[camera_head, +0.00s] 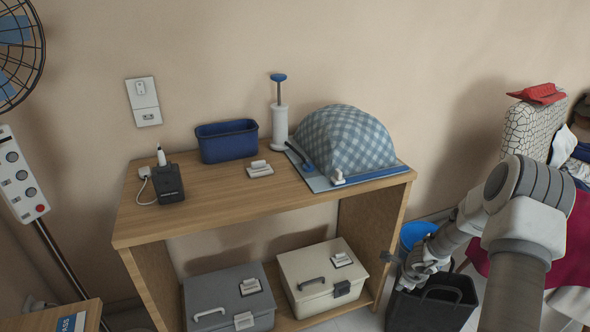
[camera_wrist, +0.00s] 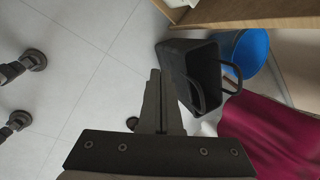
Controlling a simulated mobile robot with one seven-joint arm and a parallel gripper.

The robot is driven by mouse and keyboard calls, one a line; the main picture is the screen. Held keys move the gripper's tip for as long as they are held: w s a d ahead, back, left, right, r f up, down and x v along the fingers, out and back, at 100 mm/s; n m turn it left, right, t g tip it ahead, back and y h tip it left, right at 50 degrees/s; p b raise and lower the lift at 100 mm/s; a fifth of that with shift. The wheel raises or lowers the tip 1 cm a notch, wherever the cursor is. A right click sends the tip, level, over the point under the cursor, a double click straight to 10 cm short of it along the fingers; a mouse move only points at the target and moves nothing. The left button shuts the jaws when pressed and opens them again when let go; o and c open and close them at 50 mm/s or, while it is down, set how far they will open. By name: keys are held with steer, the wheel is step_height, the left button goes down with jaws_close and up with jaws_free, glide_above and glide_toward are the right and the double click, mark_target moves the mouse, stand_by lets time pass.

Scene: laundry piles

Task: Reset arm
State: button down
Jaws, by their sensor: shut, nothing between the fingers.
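My arm reaches in from the right of the head view. My gripper (camera_head: 387,257) is beside the right side of the wooden shelf (camera_head: 225,205), above and left of a black basket (camera_head: 434,304). In the wrist view the fingers of my gripper (camera_wrist: 156,75) are together with nothing between them. The black basket (camera_wrist: 180,62) lies just to the right of the fingertips there. I cannot tell whether the gripper touches the shelf's side.
A blue bin (camera_head: 415,233) stands behind the basket. A checked domed cover (camera_head: 344,139), a blue tub (camera_head: 227,141) and a black charger (camera_head: 168,184) are on the shelf top. Two boxes (camera_head: 322,275) sit below. Open tiled floor (camera_wrist: 85,80) shows left of the fingers.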

steer(key=a+r+n+t+y, duration=0.1)
steer(key=a+r+n, duration=0.35)
steer(key=r, duration=0.45)
steer(key=s+a+r+n+t+y, duration=0.1)
steer(key=a+r+n, duration=0.35)
steer(key=r, duration=0.55)
steer(key=a+r+n+t+y, duration=0.1)
steer(key=a+r+n, duration=0.35)
steer(key=r, duration=0.45)
steer(key=s+a+r+n+g, duration=0.1)
steer(key=s+a+r+n, duration=0.5)
steer(key=s+r, duration=0.5)
steer(key=s+d+r+n+h, duration=0.15)
steer(key=s+n, duration=0.45)
steer(key=s, duration=1.1)
step_height(320, 180, up, 19)
steer(key=p, duration=1.9)
steer(key=shift+d+g+h, duration=0.3)
steer(key=shift+d+h, duration=0.05)
steer(key=shift+h, duration=0.1)
steer(key=shift+s, duration=0.1)
